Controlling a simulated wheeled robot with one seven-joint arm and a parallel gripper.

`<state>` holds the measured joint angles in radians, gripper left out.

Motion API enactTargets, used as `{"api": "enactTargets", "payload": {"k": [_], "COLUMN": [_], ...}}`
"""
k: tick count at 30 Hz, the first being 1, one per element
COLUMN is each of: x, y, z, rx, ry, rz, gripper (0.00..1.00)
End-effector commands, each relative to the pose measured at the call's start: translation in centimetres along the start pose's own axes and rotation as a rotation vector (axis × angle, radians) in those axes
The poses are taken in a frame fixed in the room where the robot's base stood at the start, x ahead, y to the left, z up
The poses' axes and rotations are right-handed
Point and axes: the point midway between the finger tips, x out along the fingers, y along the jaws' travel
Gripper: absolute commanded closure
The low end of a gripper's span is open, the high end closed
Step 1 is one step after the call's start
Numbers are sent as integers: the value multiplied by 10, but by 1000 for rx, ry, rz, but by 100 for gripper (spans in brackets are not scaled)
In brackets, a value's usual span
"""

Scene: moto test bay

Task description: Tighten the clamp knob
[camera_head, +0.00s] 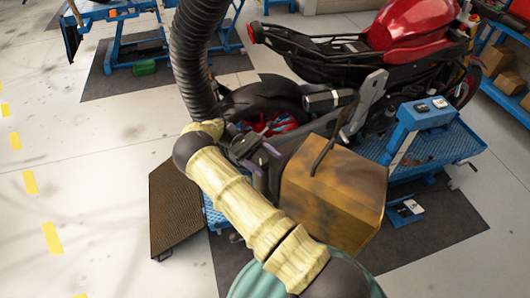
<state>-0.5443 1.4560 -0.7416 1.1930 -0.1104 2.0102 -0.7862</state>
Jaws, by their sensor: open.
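My gripper (260,159) is at the end of my pale yellow sleeved arm, near the picture's middle. Its two purplish fingers are apart, and I see nothing between them. It is above the near end of the blue lift, in front of the motorcycle's rear wheel (262,94) in this view. I cannot make out the clamp knob for certain. Small dark and red parts (272,124) show just beyond the gripper, partly hidden by it. My arm covers part of the lift below.
A red motorcycle (408,26) stands on a blue lift (435,152). A brown box (335,190) is right of my gripper, with a dark rod above it. A black ribbed hose (194,60) hangs at the left. A brown ramp (173,212) slopes to the floor. The left floor is clear.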

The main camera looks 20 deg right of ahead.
Motion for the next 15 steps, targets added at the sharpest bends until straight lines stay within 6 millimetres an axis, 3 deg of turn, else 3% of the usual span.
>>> {"api": "enactTargets", "payload": {"k": [15], "x": [0], "y": [0], "z": [72], "rx": [4], "ry": [-1], "rz": [1], "gripper": [33]}}
